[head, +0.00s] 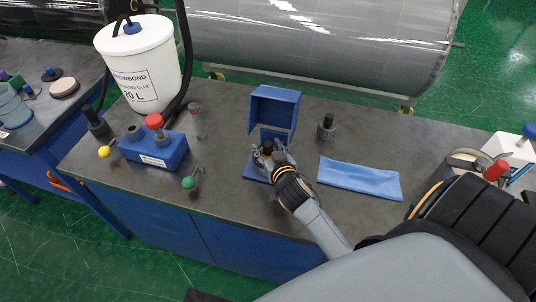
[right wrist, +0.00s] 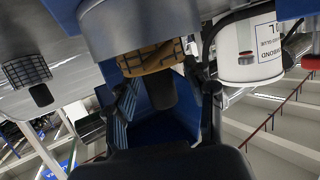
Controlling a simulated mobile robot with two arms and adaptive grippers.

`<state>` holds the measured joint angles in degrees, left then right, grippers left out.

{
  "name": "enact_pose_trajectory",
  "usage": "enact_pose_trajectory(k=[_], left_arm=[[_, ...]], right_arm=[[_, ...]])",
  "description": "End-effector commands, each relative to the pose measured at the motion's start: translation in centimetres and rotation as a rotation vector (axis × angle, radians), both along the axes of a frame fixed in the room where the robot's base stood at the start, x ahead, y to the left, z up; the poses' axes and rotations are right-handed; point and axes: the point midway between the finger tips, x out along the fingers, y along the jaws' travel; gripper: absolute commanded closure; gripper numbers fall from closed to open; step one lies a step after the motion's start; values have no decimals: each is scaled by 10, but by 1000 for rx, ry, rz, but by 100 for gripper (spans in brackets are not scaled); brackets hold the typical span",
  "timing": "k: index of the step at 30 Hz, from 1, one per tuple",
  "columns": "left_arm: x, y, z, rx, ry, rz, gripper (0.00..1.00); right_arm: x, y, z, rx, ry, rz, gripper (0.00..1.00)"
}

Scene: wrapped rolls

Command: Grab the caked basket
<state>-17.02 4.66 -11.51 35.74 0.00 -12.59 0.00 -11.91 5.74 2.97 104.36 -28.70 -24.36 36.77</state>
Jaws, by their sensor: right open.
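My right gripper (right wrist: 168,100) is open, with one finger on each side of the dark handle. I cannot tell whether the fingers touch it. In the head view my right gripper (head: 265,156) is at the blue stand in front of the open blue box (head: 275,108), and hides most of the basket. A second basket with clean dark mesh (right wrist: 27,72) stands apart; in the head view it is right of the box (head: 327,127).
A blue folded cloth (head: 360,179) lies right of my gripper. A blue block with a red knob (head: 153,150), small yellow and green balls and a white glue bucket (head: 140,65) stand on the left. A large wrapped roll (head: 320,40) lies behind the bench.

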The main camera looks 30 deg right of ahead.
Motion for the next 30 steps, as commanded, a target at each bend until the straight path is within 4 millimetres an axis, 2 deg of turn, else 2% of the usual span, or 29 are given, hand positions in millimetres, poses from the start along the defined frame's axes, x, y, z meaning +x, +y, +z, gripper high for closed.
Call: enact_pose_trajectory(k=[2,9,10,22,29,30], left_arm=[[-2,0,0,-1,2,0,100],[-5,-1,-1,0,8,1,100],[-5,-1,-1,0,8,1,100],[-5,-1,-2,0,8,2,100],[-5,-1,-9,-1,8,3,100],[-5,-1,-8,-1,8,3,100]], right_arm=[[0,0,0,0,0,0,48],[0,0,0,0,1,0,97],[0,0,0,0,1,0,100],[0,0,5,1,-1,0,100],[0,0,31,-1,-6,2,100],[-5,1,36,-1,-3,1,100]])
